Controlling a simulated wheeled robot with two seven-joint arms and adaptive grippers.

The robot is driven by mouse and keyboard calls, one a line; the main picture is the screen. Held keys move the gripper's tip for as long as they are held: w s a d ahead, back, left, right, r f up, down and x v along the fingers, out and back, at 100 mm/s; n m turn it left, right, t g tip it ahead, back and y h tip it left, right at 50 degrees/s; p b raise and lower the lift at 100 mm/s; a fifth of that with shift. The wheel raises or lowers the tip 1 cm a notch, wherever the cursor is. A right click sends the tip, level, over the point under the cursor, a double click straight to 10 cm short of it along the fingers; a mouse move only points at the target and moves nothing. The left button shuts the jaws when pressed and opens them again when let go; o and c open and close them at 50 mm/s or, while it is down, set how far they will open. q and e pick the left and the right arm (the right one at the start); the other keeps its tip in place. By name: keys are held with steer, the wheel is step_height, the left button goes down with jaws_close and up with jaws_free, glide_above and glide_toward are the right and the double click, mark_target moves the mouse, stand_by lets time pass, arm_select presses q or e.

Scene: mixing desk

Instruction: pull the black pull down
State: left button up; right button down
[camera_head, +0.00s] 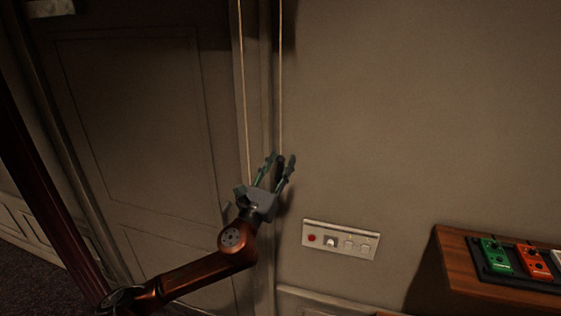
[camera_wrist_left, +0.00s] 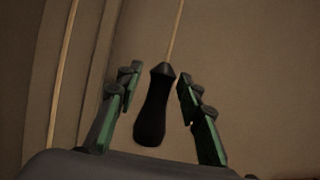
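The black pull (camera_wrist_left: 152,108) hangs on a thin tan cord, between the two open fingers of my left gripper (camera_wrist_left: 158,88) in the left wrist view. A gap shows on each side of it, so the fingers do not visibly touch it. In the head view, my left gripper (camera_head: 278,165) is raised in front of the wall, and the dark pull (camera_head: 281,162) shows small between its fingertips, at the bottom of the right cord. My right gripper is in neither view.
A second cord (camera_head: 243,90) hangs to the left, beside the panelled door (camera_head: 130,110). A wall plate (camera_head: 340,239) with a red button and switches is below right of the gripper. A wooden shelf (camera_head: 450,262) with green (camera_head: 496,255) and orange (camera_head: 532,261) pedals is at the right.

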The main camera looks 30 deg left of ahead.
arm_select(q)
jaws_close()
stand_by(0.4)
